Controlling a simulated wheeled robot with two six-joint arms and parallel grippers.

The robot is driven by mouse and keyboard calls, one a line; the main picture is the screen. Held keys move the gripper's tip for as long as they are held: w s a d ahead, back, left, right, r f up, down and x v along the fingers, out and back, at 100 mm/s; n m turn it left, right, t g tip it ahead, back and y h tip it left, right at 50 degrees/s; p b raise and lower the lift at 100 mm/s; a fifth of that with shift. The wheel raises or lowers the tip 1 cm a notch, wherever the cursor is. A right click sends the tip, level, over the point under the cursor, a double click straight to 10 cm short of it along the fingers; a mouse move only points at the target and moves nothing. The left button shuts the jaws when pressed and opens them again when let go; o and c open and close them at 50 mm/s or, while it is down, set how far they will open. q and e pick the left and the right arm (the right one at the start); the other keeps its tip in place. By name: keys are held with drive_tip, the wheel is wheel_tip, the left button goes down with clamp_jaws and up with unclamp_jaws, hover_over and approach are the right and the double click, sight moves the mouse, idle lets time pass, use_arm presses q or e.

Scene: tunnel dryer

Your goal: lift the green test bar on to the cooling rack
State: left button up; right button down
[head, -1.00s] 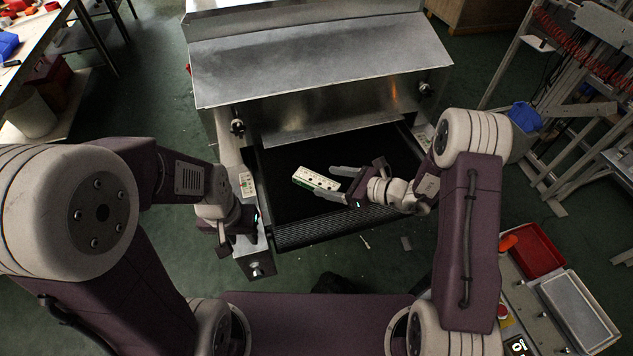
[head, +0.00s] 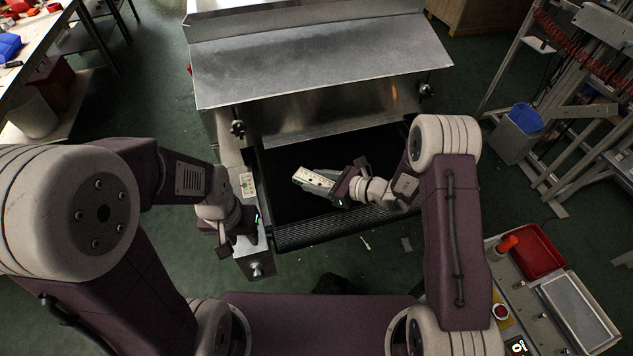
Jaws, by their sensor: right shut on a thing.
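The test bar (head: 306,176) is a short block with a pale, dark-marked top and some green on its side. It is at the black conveyor belt (head: 285,205) in front of the dryer's hood. My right gripper (head: 326,188) is shut on the bar's right end, which its fingers partly hide. I cannot tell whether the bar touches the belt. My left gripper (head: 238,246) hangs over the belt's left side rail; its fingers are too hidden to judge. A metal frame rack (head: 580,130) stands at the right; I cannot tell if it is the cooling rack.
The dryer's steel hood (head: 320,60) rises behind the belt. A blue bin (head: 524,117) is at the right. A red tray (head: 535,250) and a grey tray (head: 580,312) lie on a panel at the lower right. A cluttered table is at the upper left.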

sight(317, 181)
wheel_tip(317, 181, up, 10)
drive_tip(key=shift+f+p, duration=0.1)
drive_tip(key=shift+p, duration=0.6)
